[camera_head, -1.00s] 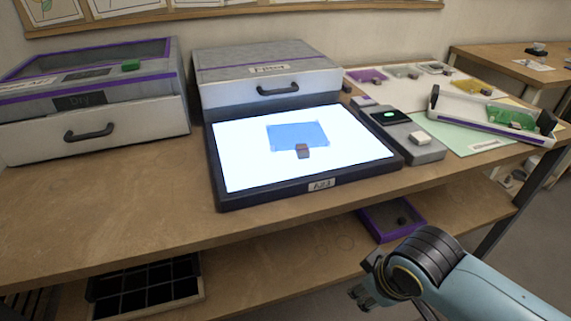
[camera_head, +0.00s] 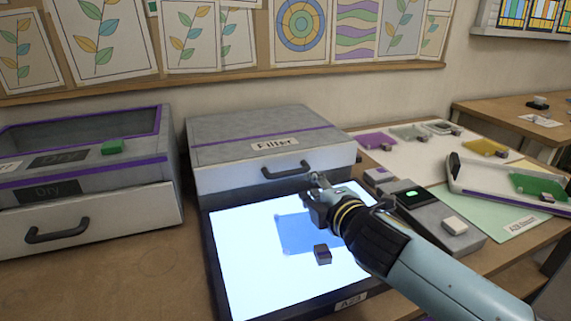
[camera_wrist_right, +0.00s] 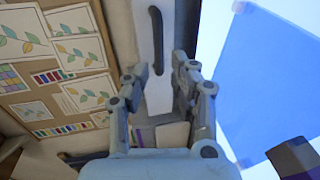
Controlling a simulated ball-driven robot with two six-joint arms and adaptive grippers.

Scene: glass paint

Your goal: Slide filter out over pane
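My right gripper (camera_head: 316,183) is near the right end of the handle, above the panel. In the right wrist view its fingers (camera_wrist_right: 160,72) are apart, with the handle (camera_wrist_right: 156,40) just beyond and between them. The blue pane (camera_wrist_right: 265,80) shows at right. My left gripper is out of view.
A dry box (camera_head: 80,165) with its own handle stands at left. A grey device (camera_head: 430,205) with a green light is right of the panel. A white tray (camera_head: 475,180) and coloured glass pieces lie farther right. Pictures hang on the wall behind.

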